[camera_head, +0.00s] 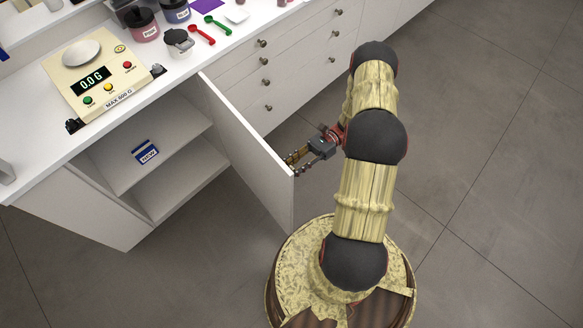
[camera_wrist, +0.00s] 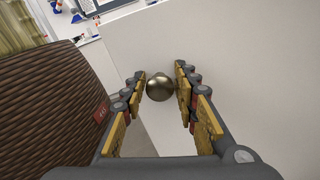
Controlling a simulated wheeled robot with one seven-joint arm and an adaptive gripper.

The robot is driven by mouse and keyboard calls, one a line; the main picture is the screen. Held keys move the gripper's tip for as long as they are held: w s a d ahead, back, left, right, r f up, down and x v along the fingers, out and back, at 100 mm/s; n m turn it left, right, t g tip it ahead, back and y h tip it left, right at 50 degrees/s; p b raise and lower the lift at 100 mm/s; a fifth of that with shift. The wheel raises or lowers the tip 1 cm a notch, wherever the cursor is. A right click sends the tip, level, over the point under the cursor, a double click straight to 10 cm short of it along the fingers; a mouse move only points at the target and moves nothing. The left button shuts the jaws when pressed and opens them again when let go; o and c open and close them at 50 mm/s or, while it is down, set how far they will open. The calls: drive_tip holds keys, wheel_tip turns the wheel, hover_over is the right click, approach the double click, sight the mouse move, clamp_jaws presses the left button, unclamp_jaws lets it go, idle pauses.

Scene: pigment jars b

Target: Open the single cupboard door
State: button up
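The white cupboard door (camera_head: 250,150) stands swung well out from the cabinet, hinged on the right of the opening. Its outer face fills much of the wrist view (camera_wrist: 245,60). A round brass-coloured knob (camera_wrist: 159,88) sits on that face, between the two fingers of my gripper (camera_wrist: 161,77). The fingers are apart, with narrow gaps seeming to show on both sides of the knob. In the head view, my gripper (camera_head: 292,163) is at the door's outer side near its free edge; the knob is hidden there.
Inside the cupboard, a blue-and-white box marked NEW (camera_head: 146,151) lies on a shelf (camera_head: 180,150). A scale (camera_head: 95,80), jars (camera_head: 142,25) and spoons (camera_head: 202,35) stand on the counter above. Drawers (camera_head: 290,65) are right of the door. The floor (camera_head: 480,190) at right is clear.

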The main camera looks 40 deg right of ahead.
drive_tip(key=shift+o, duration=1.3)
drive_tip(key=d, duration=1.2)
drive_tip(key=shift+w, duration=0.3)
drive_tip(key=shift+f, duration=0.1)
